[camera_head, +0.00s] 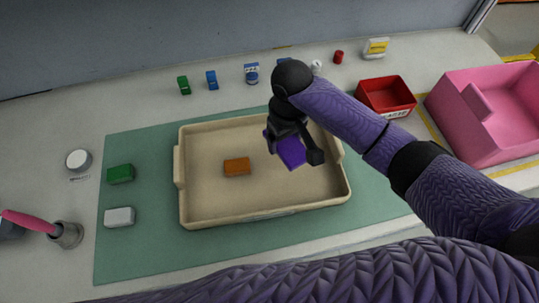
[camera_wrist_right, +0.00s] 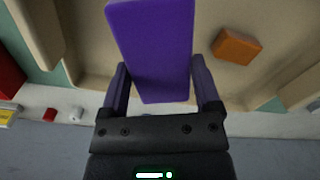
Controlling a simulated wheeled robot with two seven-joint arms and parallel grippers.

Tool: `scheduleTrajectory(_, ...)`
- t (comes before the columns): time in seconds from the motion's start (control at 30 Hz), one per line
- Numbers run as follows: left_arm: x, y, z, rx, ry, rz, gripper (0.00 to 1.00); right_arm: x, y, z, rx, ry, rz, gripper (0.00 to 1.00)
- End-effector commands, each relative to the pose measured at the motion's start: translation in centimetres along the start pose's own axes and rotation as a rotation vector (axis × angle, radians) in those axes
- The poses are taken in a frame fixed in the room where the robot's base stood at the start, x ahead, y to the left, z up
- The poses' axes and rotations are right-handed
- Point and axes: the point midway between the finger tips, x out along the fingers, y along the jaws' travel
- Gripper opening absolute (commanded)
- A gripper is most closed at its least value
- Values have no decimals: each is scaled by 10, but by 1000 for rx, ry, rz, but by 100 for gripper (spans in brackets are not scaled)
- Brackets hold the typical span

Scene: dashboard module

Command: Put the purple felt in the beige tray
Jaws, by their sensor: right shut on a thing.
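The purple felt (camera_head: 291,152) is a small block held by my right gripper (camera_head: 296,150) over the right part of the beige tray (camera_head: 215,211). In the right wrist view the purple felt (camera_wrist_right: 152,50) sits between the two fingers of my right gripper (camera_wrist_right: 160,88), which is shut on it. I cannot tell whether the felt touches the tray floor. An orange block (camera_head: 237,167) lies in the tray, left of the felt; it also shows in the right wrist view (camera_wrist_right: 236,46). My left gripper is not in view.
The tray stands on a green mat (camera_head: 136,249). A green block (camera_head: 120,174) and a white block (camera_head: 119,217) lie on the mat at left. A red bin (camera_head: 386,95) and a pink bin (camera_head: 470,130) stand at right. Small items line the back.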

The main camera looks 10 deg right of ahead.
Motion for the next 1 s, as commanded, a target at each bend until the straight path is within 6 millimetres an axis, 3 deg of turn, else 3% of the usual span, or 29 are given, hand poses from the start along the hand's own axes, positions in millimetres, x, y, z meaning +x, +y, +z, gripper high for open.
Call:
scheduleTrajectory(0.03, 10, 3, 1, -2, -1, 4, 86, 18, 0, 1, 0, -4, -1, 25)
scheduleTrajectory(0.33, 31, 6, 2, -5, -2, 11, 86, 67, 0, 0, -1, -2, -1, 25)
scheduleTrajectory(0.67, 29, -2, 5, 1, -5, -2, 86, 70, 0, 0, -1, 1, 0, 25)
scheduleTrajectory(0.7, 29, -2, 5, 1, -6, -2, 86, 71, 0, 0, -1, 1, -1, 83)
scheduleTrajectory(0.8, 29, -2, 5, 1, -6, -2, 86, 70, 0, 0, -1, 1, 0, 100)
scheduleTrajectory(1.0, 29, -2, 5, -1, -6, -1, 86, 70, 0, 0, -1, 1, 0, 100)
